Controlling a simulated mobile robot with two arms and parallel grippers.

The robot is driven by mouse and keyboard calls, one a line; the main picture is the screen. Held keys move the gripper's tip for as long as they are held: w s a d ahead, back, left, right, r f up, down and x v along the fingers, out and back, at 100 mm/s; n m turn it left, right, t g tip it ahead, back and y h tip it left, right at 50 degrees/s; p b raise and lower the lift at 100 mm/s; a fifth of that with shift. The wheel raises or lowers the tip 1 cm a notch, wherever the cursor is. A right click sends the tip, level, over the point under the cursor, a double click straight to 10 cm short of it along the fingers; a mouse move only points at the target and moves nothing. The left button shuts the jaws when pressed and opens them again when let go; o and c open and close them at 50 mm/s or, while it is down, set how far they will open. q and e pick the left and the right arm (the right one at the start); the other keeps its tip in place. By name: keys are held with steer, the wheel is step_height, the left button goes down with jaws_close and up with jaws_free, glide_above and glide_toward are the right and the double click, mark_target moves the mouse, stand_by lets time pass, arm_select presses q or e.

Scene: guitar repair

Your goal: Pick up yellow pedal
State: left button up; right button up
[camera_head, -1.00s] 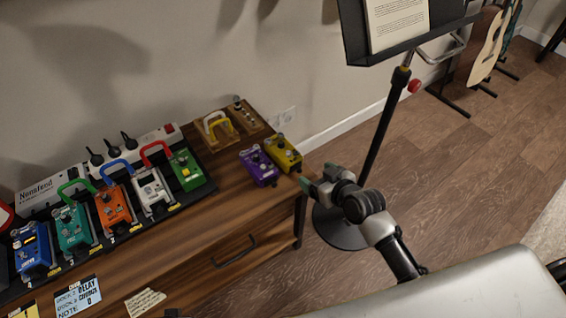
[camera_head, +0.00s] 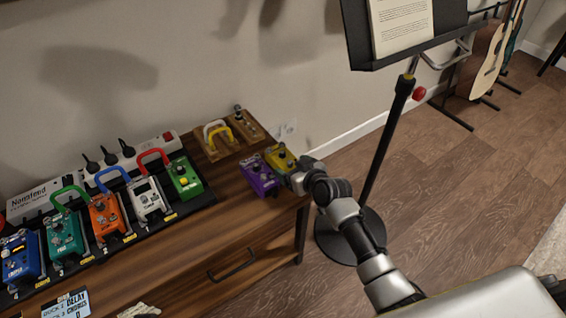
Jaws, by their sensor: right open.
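The yellow pedal (camera_head: 279,157) stands at the right end of the wooden cabinet top, right beside a purple pedal (camera_head: 258,176). My right gripper (camera_head: 291,178) is at the near right side of the yellow pedal and hides part of it. The gripper is open, but its fingertips are hard to make out, and I cannot tell whether they touch the pedal. My left gripper is not in view.
A pedalboard (camera_head: 188,211) with several coloured pedals and cables fills the left of the cabinet (camera_head: 190,250). A wooden holder (camera_head: 219,144) stands behind the purple pedal. A music stand (camera_head: 387,146) rises close to my right arm.

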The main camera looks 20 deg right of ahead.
steer(key=shift+w, duration=0.1)
steer(key=shift+c, duration=0.2)
steer(key=c, duration=0.7)
steer(key=shift+c, duration=0.7)
steer(key=shift+r, duration=0.2)
